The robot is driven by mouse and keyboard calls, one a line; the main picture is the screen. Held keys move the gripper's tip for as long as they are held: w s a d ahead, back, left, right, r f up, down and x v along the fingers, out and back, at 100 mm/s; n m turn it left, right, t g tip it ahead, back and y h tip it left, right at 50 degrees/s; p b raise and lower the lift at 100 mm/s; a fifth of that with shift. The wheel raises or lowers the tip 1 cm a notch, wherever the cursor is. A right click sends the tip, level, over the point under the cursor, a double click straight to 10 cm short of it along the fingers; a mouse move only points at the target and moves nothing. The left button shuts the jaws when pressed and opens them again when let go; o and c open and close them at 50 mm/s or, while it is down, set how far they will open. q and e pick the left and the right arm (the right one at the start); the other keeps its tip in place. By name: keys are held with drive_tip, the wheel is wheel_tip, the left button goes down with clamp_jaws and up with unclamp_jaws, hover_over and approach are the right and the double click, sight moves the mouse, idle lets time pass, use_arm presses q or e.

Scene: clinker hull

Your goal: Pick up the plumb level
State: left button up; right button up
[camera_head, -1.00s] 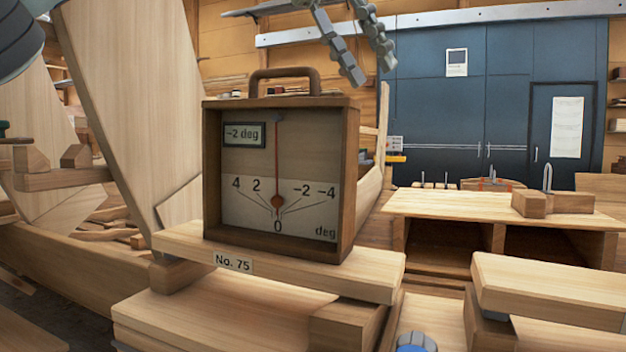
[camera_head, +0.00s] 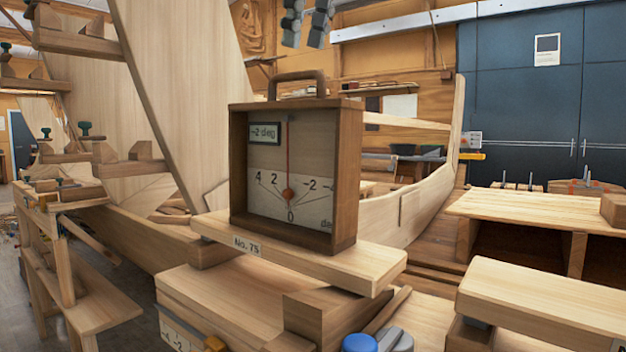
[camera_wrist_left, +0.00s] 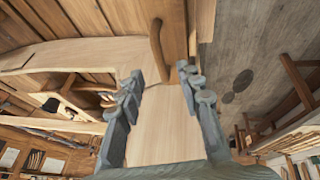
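The plumb level (camera_head: 343,185) is an upright wooden box with a dial, a red needle, a "-2 deg" display and a brown top handle (camera_head: 300,78). It stands on a pale plank marked "No. 75" (camera_head: 300,258). My left gripper (camera_head: 304,42) hangs above the handle with a gap, its two grey fingers apart and empty. In the left wrist view the fingers (camera_wrist_left: 160,72) are spread, and the brown handle (camera_wrist_left: 158,48) shows beyond the tips, between them. My right gripper is not in view.
A boat hull with tall planks (camera_head: 180,90) fills the left and back. A workbench (camera_head: 75,285) stands at the left. Another pale plank (camera_head: 540,300) and a low table (camera_head: 520,208) are at the right. A blue round thing (camera_head: 360,343) is at the bottom. Blue cabinets (camera_head: 530,110) stand behind.

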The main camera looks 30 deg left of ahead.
sight(296, 77)
use_arm(q)
drive_tip(key=x, duration=0.7)
drive_tip(key=shift+a, duration=0.15)
clamp_jaws()
idle(0.4)
